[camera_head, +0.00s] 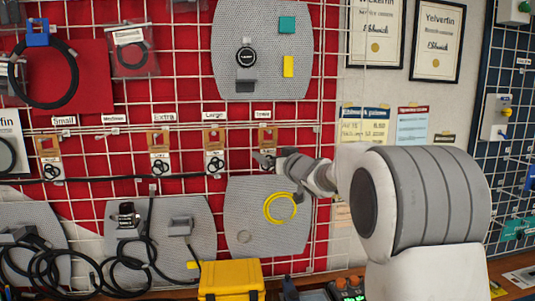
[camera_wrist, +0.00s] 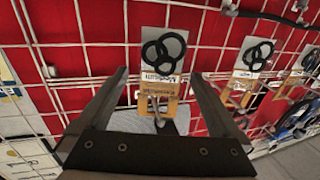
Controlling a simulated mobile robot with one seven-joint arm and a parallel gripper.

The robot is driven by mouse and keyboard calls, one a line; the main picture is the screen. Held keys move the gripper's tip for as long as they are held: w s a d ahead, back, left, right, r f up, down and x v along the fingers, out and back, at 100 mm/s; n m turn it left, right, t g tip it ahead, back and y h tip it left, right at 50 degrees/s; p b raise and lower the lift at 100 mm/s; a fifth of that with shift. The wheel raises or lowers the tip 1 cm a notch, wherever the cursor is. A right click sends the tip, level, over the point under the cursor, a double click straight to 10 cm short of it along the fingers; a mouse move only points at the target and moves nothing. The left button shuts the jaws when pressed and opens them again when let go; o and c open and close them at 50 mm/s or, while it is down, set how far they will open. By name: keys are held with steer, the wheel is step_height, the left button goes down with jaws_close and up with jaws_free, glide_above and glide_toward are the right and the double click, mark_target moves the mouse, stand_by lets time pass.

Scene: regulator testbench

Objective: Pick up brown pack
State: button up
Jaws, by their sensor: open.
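Several small packs with brown card tops and black rings on a white lower part hang in a row on the wire grid. The rightmost brown pack (camera_head: 266,137) is partly hidden by my gripper (camera_head: 264,160), which is at its lower part in the head view. In the wrist view one brown pack (camera_wrist: 171,88) appears upside down between the spread fingers of my gripper (camera_wrist: 161,73), with its three black rings beyond the tips. The fingers are open, with a gap on both sides of the pack. I cannot tell whether they touch it.
Other brown packs (camera_head: 160,140) hang to the left, and a neighbouring pack (camera_wrist: 255,53) is close on the right in the wrist view. A grey panel (camera_head: 235,200) with a yellow coil (camera_head: 268,216) hangs below. A yellow case (camera_head: 230,276) stands at the bottom.

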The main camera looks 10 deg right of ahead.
mark_target(264, 150)
steer(key=shift+p+x, duration=0.85)
steer(key=shift+x, duration=2.1)
steer(key=shift+c, duration=0.3)
steer(key=c, duration=1.2)
